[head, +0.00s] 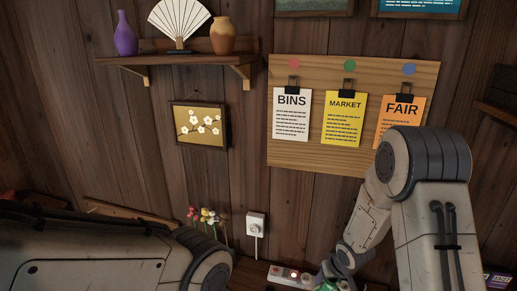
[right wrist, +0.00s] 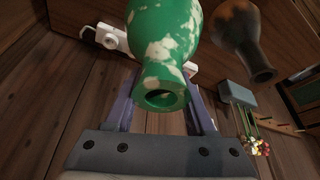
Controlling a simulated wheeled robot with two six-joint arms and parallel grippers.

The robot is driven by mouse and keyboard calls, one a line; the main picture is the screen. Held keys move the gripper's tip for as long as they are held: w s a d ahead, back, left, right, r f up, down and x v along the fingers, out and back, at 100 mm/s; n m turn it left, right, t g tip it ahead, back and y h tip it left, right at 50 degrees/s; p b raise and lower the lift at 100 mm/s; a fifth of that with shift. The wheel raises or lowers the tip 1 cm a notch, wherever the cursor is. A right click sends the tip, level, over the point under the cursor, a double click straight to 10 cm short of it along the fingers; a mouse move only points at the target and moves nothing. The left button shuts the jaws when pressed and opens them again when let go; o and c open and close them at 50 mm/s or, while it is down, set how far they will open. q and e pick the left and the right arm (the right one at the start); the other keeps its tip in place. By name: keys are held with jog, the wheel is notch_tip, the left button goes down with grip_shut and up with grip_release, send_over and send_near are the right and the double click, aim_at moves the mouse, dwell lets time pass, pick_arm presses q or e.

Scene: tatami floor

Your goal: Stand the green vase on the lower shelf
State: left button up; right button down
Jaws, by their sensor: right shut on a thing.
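The green vase (right wrist: 165,35) has pale patches and fills the upper middle of the right wrist view, its mouth toward the camera. My right gripper (right wrist: 160,100) is shut on it, with a finger on each side of the neck. In the head view only a bit of green (head: 325,287) shows at the bottom edge by my right gripper (head: 336,274). A wall shelf (head: 178,58) holds a purple vase (head: 125,34), a white fan (head: 181,22) and an orange vase (head: 222,36). I cannot tell whether it is the lower shelf. My left gripper is out of view.
A dark brown vase (right wrist: 243,38) stands close beside the green one. A power strip (head: 285,274) and flowers (head: 208,216) are low by the wall. A pinboard (head: 353,75) hangs right of the shelf, and a dark shelf (head: 497,112) shows at the right edge.

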aim_at(327, 290)
jog(key=shift+s+a+f+m+h+b, duration=0.2)
jog(key=shift+s+a+m+h+b, duration=0.15)
jog(key=shift+s+a+m, duration=0.4)
jog(key=s, duration=0.1)
jog(key=s+r, duration=0.1)
jog(key=s, duration=0.1)
jog(key=shift+s+r, duration=0.1)
jog(key=shift+r, duration=0.25)
jog(key=shift+s+r, duration=0.1)
jog(key=shift+s, duration=0.15)
